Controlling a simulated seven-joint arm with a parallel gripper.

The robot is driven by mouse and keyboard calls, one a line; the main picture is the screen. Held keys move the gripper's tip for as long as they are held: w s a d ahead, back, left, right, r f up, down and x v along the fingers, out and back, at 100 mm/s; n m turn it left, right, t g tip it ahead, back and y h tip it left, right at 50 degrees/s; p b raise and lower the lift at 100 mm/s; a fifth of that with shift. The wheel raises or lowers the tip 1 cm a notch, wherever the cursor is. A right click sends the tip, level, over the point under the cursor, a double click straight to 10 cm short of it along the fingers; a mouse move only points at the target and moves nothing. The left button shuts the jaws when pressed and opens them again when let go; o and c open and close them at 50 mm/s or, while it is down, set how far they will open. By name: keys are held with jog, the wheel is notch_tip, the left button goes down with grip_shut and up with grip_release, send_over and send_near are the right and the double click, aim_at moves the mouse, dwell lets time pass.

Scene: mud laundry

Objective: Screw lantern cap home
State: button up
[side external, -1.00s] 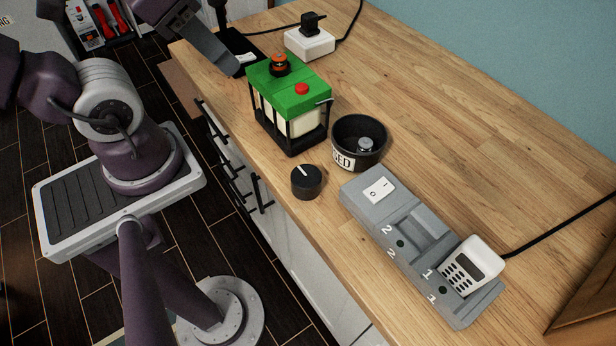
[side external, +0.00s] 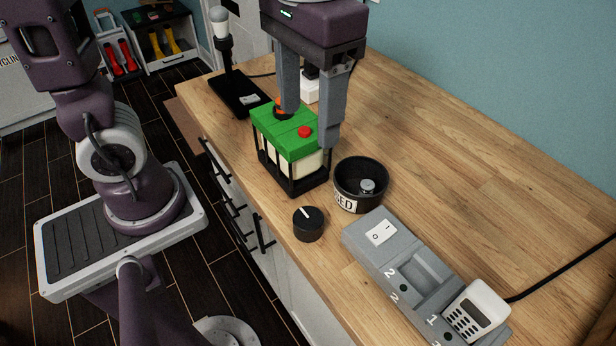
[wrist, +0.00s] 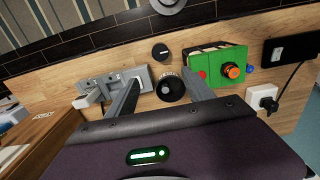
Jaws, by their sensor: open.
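A green-topped box in a black cage frame (side external: 288,140), seemingly the lantern, stands upright on the wooden counter. An orange and black round cap (wrist: 233,71) sits on its top, beside a red button (side external: 304,132). In the side view my gripper (side external: 309,130) points down at the box with fingers apart, one finger partly covering the orange cap. The other finger is at the box's right side; I cannot tell whether either touches. In the wrist view the orange cap lies to the right of both fingers. My gripper is open, with nothing visibly held.
A black knob with a white line (side external: 308,223) and a black bowl (side external: 350,203) holding a small metallic item stand near the box. A grey charger block (side external: 385,260) holds a white device (side external: 477,310). A black-based lamp (side external: 235,95) stands behind.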

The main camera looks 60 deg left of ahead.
aim_at(309, 218)
notch_tip(309, 218, down, 21)
dwell(0.4)
jog(key=c, duration=0.8)
jog(key=shift+r, duration=0.15)
jog(key=shift+r, duration=2.9)
jog(key=shift+r, duration=0.1)
